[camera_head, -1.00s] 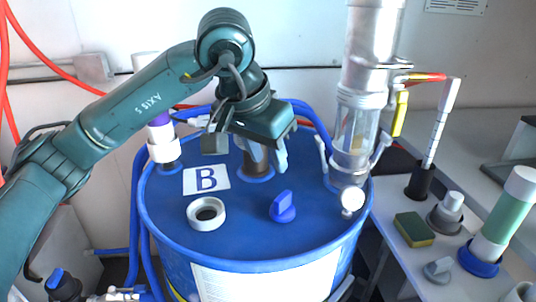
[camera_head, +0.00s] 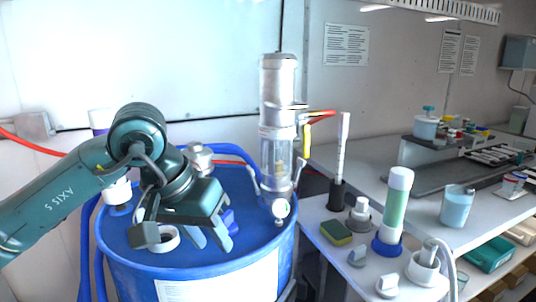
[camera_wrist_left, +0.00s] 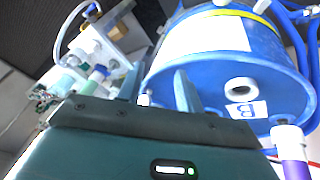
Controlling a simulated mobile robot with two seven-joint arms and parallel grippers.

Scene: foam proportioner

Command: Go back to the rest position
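My left gripper (camera_head: 212,236) is above the front part of the blue drum's top (camera_head: 270,222), its two fingers apart with nothing between them. In the left wrist view the fingers (camera_wrist_left: 157,88) also stand apart and empty. A blue valve handle (camera_head: 231,220) is partly hidden behind the gripper. A white ring (camera_head: 168,241) on the drum top is beside it, partly covered by the gripper. It also shows in the left wrist view (camera_wrist_left: 240,87). My right gripper is in neither view.
A clear cylinder (camera_head: 277,150) stands at the drum's right rear, and a silver fitting (camera_head: 200,157) at its back. On the right bench are a sponge (camera_head: 336,232), a green tube (camera_head: 396,205) and a beaker (camera_head: 457,205). Blue hoses run around the drum.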

